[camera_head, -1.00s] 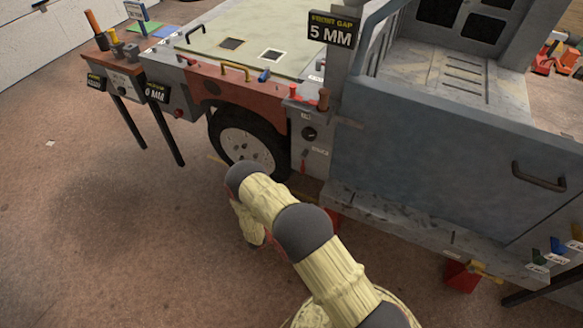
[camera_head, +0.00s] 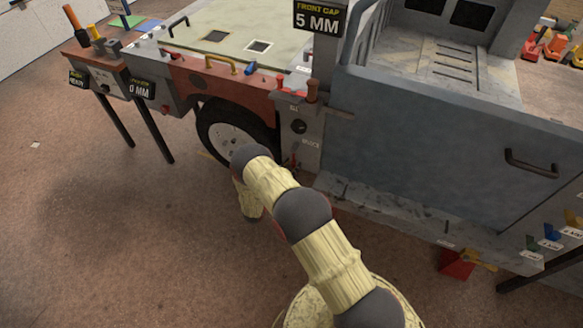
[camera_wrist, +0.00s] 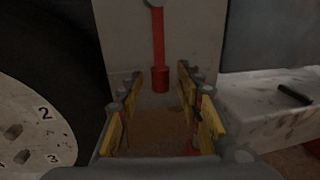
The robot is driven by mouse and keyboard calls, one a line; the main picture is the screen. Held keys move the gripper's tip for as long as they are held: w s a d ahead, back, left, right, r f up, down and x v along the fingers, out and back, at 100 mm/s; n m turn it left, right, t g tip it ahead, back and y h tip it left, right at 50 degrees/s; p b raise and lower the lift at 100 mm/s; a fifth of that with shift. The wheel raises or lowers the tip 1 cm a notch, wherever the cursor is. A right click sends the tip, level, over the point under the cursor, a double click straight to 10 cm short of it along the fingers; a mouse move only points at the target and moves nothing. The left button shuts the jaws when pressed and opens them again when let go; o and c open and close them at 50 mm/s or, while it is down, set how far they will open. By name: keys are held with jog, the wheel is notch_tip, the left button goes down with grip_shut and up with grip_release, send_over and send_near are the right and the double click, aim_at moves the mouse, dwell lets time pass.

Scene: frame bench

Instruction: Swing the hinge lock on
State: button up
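The hinge lock shows in the wrist view as a red lever (camera_wrist: 158,50) hanging from a round grey pivot on a pale post, with a thicker red grip at its lower end. In the head view a little red of it (camera_head: 293,159) shows low on the grey hinge post (camera_head: 308,130), beside a label too small to read surely. My gripper (camera_wrist: 160,92) is open, its yellow-padded fingers spread to either side below the lever. The grip lies near the fingertips, between them in the picture; I see no contact.
A wheel (camera_head: 232,137) stands close to the left of the post. The blue-grey door (camera_head: 430,150) and a pale sill (camera_head: 390,208) lie to the right. A red block (camera_head: 458,263) sits below the sill. Open floor lies to the left.

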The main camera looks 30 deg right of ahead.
jog(key=shift+w+d, duration=0.1)
jog(key=shift+d, duration=0.15)
jog(key=shift+c, duration=0.6)
jog(key=c, duration=0.8)
grip_shut()
